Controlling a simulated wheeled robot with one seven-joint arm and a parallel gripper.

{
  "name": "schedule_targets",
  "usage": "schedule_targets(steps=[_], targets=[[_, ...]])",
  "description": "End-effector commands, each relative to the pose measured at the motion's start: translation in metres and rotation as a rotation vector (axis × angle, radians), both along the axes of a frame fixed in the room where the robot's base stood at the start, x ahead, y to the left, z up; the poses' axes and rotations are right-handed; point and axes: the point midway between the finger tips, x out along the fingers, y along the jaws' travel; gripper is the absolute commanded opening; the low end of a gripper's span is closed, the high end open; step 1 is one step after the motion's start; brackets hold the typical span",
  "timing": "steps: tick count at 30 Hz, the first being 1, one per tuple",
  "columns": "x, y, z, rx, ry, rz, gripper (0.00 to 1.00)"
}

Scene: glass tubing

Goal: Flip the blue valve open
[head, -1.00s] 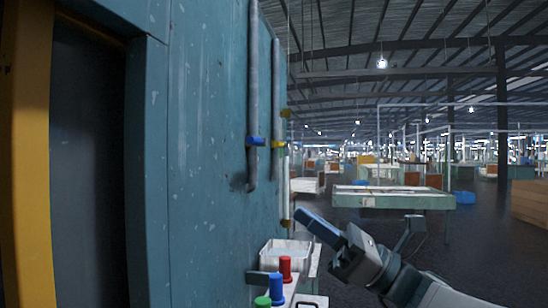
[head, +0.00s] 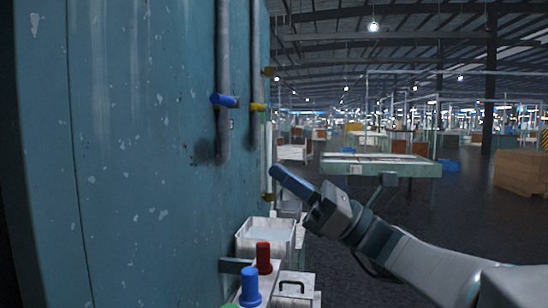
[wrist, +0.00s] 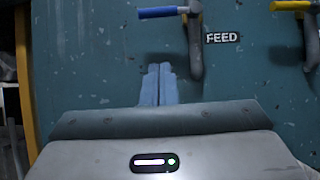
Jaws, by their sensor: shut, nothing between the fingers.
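The blue valve (head: 225,100) is a short blue lever on a grey vertical pipe fixed to the teal wall. In the wrist view the blue lever (wrist: 162,12) lies roughly horizontal, reaching left from the pipe, near the top edge beside a "FEED" label (wrist: 222,38). My gripper (wrist: 160,66) has its two pale blue fingers together and empty, below and slightly left of the lever and apart from it. In the head view my gripper (head: 277,171) points up and left, to the right of and below the valve.
A yellow-handled valve (wrist: 290,6) is on the pipe to the right. Below stand a white bin (head: 267,240), a red cylinder (head: 264,257) and a blue cylinder (head: 250,286). A teal-edged table (head: 385,170) stands behind my arm.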

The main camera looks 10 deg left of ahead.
Motion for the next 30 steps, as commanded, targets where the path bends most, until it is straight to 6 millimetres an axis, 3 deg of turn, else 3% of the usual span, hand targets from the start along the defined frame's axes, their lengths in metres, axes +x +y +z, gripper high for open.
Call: schedule_targets(steps=[12, 19, 30], targets=[[0.005, 0.072, 0.053, 0.001, -0.001, 0.004, 0.0], [0.005, 0.075, 0.081, 0.001, 0.0, 0.002, 0.0], [0.005, 0.076, 0.085, 0.001, 0.0, 0.003, 0.0]])
